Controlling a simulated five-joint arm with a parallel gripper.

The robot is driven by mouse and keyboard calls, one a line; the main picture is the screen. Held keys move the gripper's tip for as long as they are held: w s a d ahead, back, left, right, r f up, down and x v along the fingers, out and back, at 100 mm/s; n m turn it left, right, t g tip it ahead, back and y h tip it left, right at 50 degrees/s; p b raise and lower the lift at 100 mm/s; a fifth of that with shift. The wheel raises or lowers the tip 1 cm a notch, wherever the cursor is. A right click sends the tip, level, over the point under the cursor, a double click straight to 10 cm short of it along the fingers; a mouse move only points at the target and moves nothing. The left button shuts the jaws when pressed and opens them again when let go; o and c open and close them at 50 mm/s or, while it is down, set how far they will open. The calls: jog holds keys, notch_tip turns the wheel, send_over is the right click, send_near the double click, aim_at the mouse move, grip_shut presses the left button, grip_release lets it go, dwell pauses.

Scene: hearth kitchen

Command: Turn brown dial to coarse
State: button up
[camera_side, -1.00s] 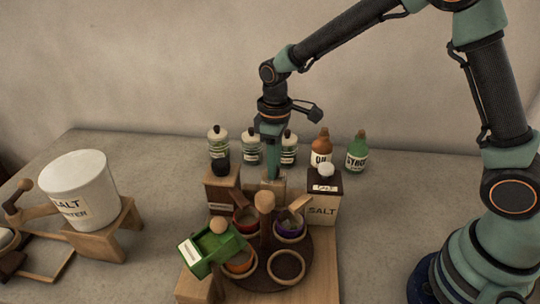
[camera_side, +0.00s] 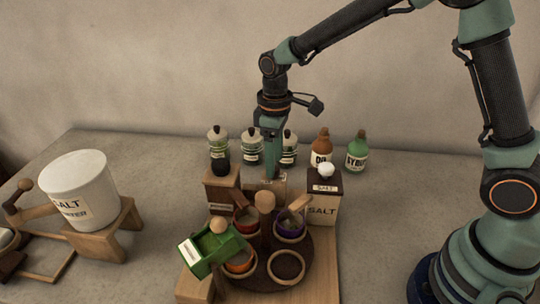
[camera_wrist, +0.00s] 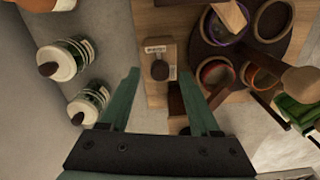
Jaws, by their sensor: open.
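The brown dial (camera_wrist: 160,70) is a dark round knob on a small pale wooden block (camera_wrist: 154,52) with a narrow printed label beside it. The label is too small to read, so I cannot tell the dial's setting. My gripper (camera_wrist: 161,74) is open, pointing down, with one fingertip on each side of the dial in the wrist view. I cannot tell whether the fingers touch it. In the side view my gripper (camera_side: 271,177) is just above or at the block (camera_side: 266,192); its fingers hide the dial there.
A brown box with a black knob (camera_side: 222,190) stands left of the block, and a salt box (camera_side: 322,205) right. Jars and bottles (camera_side: 320,148) line the back.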

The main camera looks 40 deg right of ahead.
aim_at(276, 167)
notch_tip(276, 167, up, 11)
jog(key=shift+f, duration=0.15)
dwell(0.4)
jog(key=s+d+r+m+t, duration=0.1)
jog(key=s+d+m+t, duration=0.1)
jog(key=s+d, duration=0.3)
jog(key=s+d+r+m+t, duration=0.2)
jog(key=s+d+m+t, duration=0.1)
jog(key=s, duration=0.6)
jog(key=shift+d+m+t, duration=0.3)
jog(key=shift+d+m, duration=0.55)
jog(key=shift+m, duration=0.15)
